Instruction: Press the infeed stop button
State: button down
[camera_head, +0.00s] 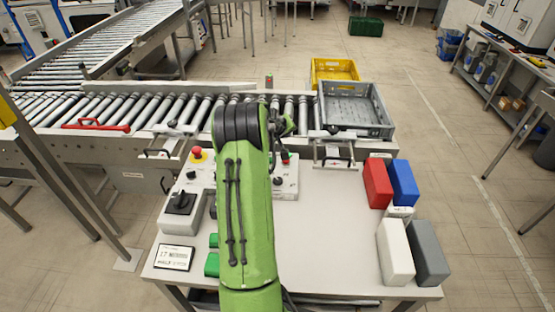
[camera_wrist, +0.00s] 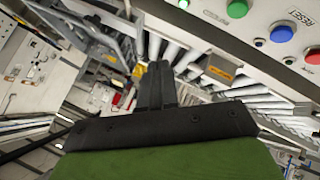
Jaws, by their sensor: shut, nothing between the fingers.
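The control box (camera_head: 285,187) stands at the back of the white table, partly hidden behind my arm. A green button (camera_head: 286,157) shows on it. One label reads RESET; I cannot read which button is infeed stop. My gripper (camera_wrist: 157,70) is shut and empty, apart from these buttons. In the head view it is mostly hidden by my wrist.
A red mushroom button (camera_head: 197,154) sits left of my arm. The roller conveyor (camera_head: 105,108) runs behind the table, with a grey crate (camera_head: 385,125) at its right end and a yellow crate (camera_head: 334,68) behind. Red, blue, white and grey blocks (camera_head: 394,251) stand at the table's right.

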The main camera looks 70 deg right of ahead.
jog(key=b, duration=0.5)
send_over(284, 162)
notch_tip(284, 162, down, 8)
jog(key=shift+d+f, duration=0.15)
jog(key=shift+f+b, duration=0.3)
jog(key=shift+b, duration=0.15)
jog(key=shift+f, duration=0.1)
dwell(1.3)
jog(key=shift+f+b, duration=0.3)
jog(key=shift+b, duration=0.25)
jog(key=shift+f+b, duration=0.45)
dwell(0.6)
jog(key=shift+r+p, duration=0.35)
jog(key=shift+r, duration=0.5)
